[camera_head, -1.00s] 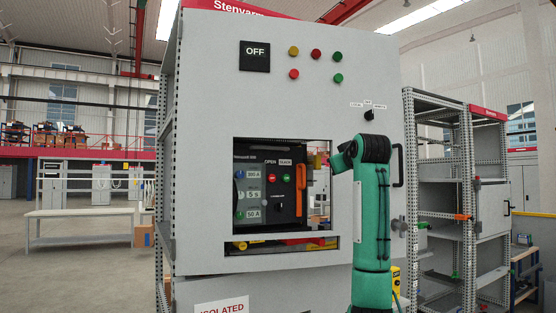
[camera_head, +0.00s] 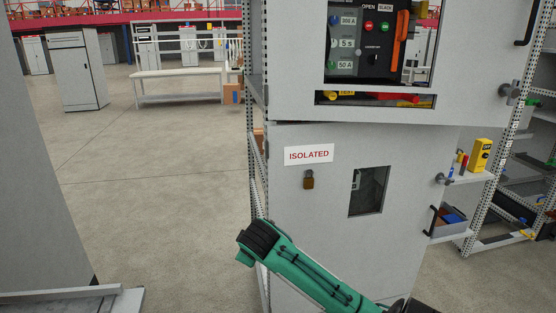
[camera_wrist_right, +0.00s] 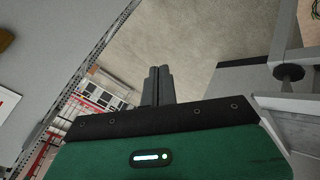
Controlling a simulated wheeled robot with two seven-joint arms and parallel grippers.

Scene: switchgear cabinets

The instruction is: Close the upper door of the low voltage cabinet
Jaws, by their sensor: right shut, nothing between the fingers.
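The upper door (camera_head: 470,60) of the grey cabinet fills the top right of the head view. Its window shows breaker controls and an orange handle. A black pull handle (camera_head: 525,28) and a round metal latch knob (camera_head: 510,90) sit near its right edge. That edge reaches further right than the lower door (camera_head: 330,230); how far it stands ajar is unclear. My right arm shows as a green link at the bottom of the head view; its gripper is not visible there. In the right wrist view my right gripper (camera_wrist_right: 158,84) is shut and empty, apart from any handle. My left gripper is not in view.
The lower door bears an ISOLATED sign (camera_head: 308,154), a padlock (camera_head: 308,180) and a small window. A shelf with a yellow device (camera_head: 480,155) stands right of it. A grey panel edges the far left. Open floor (camera_head: 160,190) lies left of the cabinet.

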